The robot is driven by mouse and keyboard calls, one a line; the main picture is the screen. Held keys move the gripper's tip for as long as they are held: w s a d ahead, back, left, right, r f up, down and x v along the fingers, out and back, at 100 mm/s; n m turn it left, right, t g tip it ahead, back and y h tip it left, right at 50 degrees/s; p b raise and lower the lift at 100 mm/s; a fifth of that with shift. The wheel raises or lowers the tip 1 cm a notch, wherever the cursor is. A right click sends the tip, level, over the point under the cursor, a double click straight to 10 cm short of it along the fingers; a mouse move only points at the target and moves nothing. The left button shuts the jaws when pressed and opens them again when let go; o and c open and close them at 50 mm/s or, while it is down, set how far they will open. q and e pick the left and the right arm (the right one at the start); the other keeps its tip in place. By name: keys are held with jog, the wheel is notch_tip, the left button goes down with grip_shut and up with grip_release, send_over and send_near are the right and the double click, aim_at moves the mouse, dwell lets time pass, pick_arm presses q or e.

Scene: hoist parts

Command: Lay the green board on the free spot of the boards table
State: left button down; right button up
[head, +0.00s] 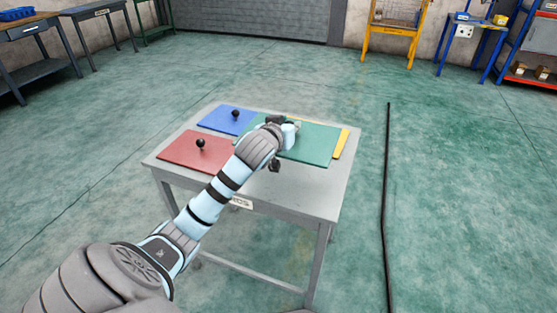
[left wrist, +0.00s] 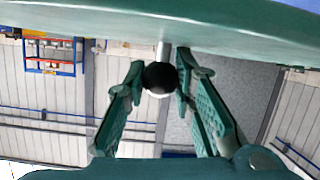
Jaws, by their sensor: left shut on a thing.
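The green board (head: 312,146) is at the back right of the grey boards table (head: 290,192), overlapping the yellow board (head: 342,145) in the head view. My left gripper (head: 280,121) is over the green board, partly hidden by my wrist. In the left wrist view its fingers (left wrist: 160,80) are shut around the black ball knob (left wrist: 158,79), whose stem meets the green board (left wrist: 90,22). I cannot tell how high the board is above the table. My right gripper is not in view.
The table's front right is bare. A black cable (head: 385,190) runs along the floor to the right.

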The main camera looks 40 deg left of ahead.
pick_arm(q)
notch_tip(320, 180, down, 14)
jog(key=b, duration=0.4)
jog(key=shift+r+b, duration=0.2)
jog(key=shift+b, duration=0.1)
jog(key=shift+r, duration=0.1)
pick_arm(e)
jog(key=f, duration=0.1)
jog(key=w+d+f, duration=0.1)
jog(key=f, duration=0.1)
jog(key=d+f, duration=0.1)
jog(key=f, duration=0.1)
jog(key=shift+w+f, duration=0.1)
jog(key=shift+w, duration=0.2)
pick_arm(q)
jog(key=c, duration=1.3)
grip_release()
jog(key=shift+c, duration=0.2)
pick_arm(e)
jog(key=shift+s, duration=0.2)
